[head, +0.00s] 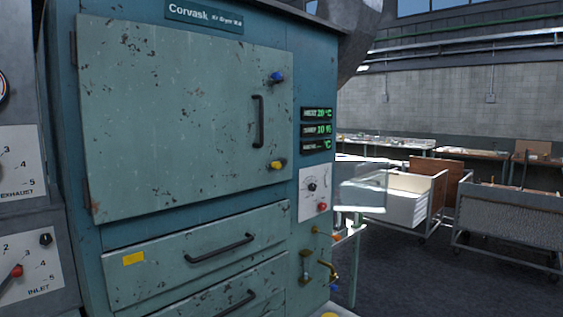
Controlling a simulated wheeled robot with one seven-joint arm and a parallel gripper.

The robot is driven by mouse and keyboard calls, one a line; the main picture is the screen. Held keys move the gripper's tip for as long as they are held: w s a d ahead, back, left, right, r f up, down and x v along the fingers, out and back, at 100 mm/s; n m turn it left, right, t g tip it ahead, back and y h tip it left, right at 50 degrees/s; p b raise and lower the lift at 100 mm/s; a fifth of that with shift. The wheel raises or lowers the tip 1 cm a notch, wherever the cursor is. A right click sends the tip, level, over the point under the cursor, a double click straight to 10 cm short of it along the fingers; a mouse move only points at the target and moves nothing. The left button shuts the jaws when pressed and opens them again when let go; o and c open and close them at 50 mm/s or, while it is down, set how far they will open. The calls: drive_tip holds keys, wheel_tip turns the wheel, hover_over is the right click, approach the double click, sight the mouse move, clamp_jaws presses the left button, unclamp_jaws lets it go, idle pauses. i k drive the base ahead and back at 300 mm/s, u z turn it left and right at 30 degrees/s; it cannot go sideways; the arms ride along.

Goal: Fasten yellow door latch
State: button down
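The yellow door latch (277,165) is a small knob with a dark part, near the lower right corner of the large grey-green cabinet door (170,120). A matching blue latch (276,78) sits near the door's upper right. A black vertical handle (258,121) stands between the two latches. The door looks closed against its teal cabinet frame. Whether the yellow latch is fastened is too small to tell. My gripper is not in view.
Two drawers with black handles (220,248) lie below the door. Right of it are green displays (317,130) and a control panel (313,192) with a red button. Brass valves (327,268) stick out below. Carts (513,215) stand further right; dark floor lies between.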

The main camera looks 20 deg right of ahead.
sight(276, 164)
drive_tip(key=k, duration=0.3)
drive_tip(key=z, duration=0.7)
drive_tip(key=i, duration=0.75)
drive_tip(key=z, duration=0.5)
drive_tip(key=i, duration=0.9)
drive_tip(key=u, duration=0.75)
drive_tip(key=i, duration=0.45)
drive_tip(key=u, duration=0.3)
